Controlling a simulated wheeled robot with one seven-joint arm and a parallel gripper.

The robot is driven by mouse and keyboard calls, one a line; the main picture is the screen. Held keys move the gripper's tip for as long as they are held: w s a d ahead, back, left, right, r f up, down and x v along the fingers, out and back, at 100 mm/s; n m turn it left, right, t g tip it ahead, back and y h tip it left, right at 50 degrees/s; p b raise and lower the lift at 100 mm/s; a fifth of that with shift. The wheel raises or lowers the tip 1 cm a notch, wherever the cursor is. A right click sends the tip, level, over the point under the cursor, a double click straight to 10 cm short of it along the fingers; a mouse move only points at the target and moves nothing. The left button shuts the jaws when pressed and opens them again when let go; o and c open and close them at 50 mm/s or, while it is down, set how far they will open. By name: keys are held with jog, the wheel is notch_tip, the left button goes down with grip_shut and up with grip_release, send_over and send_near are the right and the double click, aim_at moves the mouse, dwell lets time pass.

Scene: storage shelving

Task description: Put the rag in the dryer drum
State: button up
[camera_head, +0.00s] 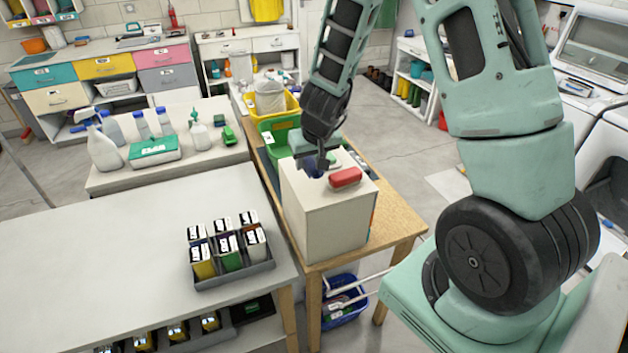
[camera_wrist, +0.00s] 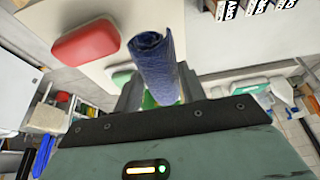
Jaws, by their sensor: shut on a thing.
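The rag is a rolled blue cloth (camera_wrist: 153,62) held between my gripper's fingers (camera_wrist: 160,92) in the wrist view. In the head view my gripper (camera_head: 316,160) is over the top of a cream box, and only a small dark blue bit of the rag (camera_head: 311,166) shows there. My gripper is shut on the rag. White machines stand at the right edge of the head view; the lower one (camera_head: 610,135) has a dark round opening, partly cut off by the frame and my arm. I cannot tell for sure that it is the dryer drum.
The cream box (camera_head: 318,225) stands on a wooden table (camera_head: 395,225). A red brush-like item (camera_head: 345,177) lies on it, beside my gripper; it also shows in the wrist view (camera_wrist: 85,42). A tray of small boxes (camera_head: 235,275) sits on the left table. Open floor (camera_head: 410,150) lies behind.

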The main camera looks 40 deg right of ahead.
aim_at(310, 187)
jog(key=shift+f+b, duration=0.75)
jog(key=shift+f, duration=2.1)
jog(key=shift+f, duration=0.1)
jog(key=o, duration=0.5)
jog(key=shift+f, duration=0.1)
jog(key=shift+o, duration=0.9)
